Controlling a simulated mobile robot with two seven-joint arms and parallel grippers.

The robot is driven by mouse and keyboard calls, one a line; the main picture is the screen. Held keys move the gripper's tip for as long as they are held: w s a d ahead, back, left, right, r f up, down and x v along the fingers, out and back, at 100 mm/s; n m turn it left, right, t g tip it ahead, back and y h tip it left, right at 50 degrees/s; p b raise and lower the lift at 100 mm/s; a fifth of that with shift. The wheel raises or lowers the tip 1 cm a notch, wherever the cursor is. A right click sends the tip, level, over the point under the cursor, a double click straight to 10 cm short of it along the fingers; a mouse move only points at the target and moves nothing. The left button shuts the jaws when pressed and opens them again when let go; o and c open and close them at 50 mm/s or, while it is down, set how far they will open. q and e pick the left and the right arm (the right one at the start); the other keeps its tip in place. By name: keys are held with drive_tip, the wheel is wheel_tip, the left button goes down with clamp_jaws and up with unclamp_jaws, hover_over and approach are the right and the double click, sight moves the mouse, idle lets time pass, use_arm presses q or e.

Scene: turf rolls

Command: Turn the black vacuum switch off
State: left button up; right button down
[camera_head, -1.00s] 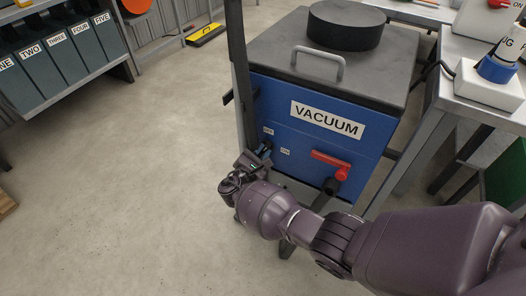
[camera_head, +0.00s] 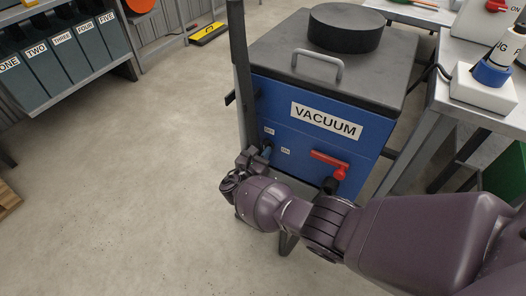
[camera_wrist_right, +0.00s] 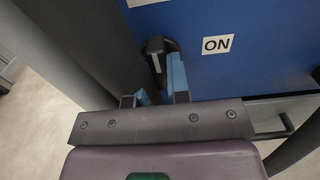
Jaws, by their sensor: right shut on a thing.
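The blue vacuum (camera_head: 325,95) stands upright with a white VACUUM label on its front. The black switch (camera_wrist_right: 155,48) is on its blue panel, left of the white ON label (camera_wrist_right: 217,44) in the right wrist view. My right gripper (camera_head: 264,153) is at the lower left of the panel, by the two small labels. In the right wrist view, my right gripper (camera_wrist_right: 160,86) is shut on the black switch, with a blue-padded finger beside it. In the head view the switch is largely hidden by the gripper. My left gripper is not in view.
A red handle (camera_head: 330,162) sticks out right of the gripper, above my forearm. A dark upright post (camera_head: 240,75) stands close at the vacuum's left edge. A bench (camera_head: 437,95) is at right, numbered bins (camera_head: 45,75) at left. The floor at left is clear.

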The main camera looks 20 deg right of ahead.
drive_tip(key=c, duration=1.1)
unclamp_jaws()
use_arm(q)
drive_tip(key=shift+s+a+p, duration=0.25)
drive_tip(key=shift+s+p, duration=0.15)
drive_tip(key=shift+p, duration=0.35)
use_arm(e)
drive_tip(key=v, duration=1.1)
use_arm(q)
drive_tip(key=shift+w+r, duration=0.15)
use_arm(e)
drive_tip(key=shift+d, duration=0.1)
